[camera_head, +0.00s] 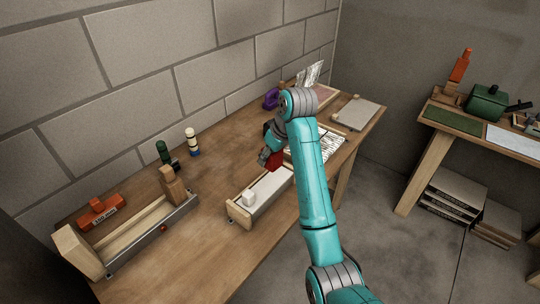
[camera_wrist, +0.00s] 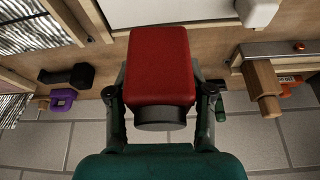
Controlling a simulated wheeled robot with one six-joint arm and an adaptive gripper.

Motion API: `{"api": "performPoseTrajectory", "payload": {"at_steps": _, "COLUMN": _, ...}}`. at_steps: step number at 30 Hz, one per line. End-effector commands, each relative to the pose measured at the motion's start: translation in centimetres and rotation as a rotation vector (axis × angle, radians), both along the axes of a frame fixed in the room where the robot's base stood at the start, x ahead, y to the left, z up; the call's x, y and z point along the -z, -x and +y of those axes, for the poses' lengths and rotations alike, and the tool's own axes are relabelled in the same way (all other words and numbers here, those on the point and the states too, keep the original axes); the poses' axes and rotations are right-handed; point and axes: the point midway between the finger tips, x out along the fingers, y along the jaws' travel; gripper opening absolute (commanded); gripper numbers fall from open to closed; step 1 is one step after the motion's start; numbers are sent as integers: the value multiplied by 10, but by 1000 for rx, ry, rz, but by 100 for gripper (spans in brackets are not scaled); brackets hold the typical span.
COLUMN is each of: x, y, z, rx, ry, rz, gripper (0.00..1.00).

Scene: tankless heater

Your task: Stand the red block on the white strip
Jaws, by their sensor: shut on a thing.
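The red block (camera_head: 274,160) is held in my gripper (camera_head: 269,151). It also shows in the wrist view (camera_wrist: 158,62), between the two dark fingers of my gripper (camera_wrist: 160,98), with a dark round part at its near end. The white strip (camera_head: 270,187) is the pale top of a low wooden-ended unit on the bench. The block appears close to the strip's far end in the head view; I cannot tell whether they touch. Part of the strip shows at the top of the wrist view (camera_wrist: 175,12). My arm hides some of its right side.
A small white block (camera_head: 249,198) stands on the strip's near end. Left are a metal-edged wooden rail (camera_head: 150,235), a wooden block (camera_head: 172,184) and an orange item (camera_head: 98,212). Green and cream figures (camera_head: 192,141) stand by the wall. A purple item (camera_head: 271,98) lies farther back.

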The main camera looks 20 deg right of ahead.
Motion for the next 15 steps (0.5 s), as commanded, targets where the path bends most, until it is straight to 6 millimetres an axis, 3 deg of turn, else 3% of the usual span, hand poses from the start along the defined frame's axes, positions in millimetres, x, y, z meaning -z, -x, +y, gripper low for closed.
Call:
{"api": "performPoseTrajectory", "payload": {"at_steps": 5, "x": 5, "y": 0, "z": 0, "rx": 0, "ry": 0, "rz": 0, "gripper": 3}}
{"api": "performPoseTrajectory", "payload": {"at_steps": 15, "x": 37, "y": 0, "z": 0, "rx": 0, "ry": 0, "rz": 0, "gripper": 3}}
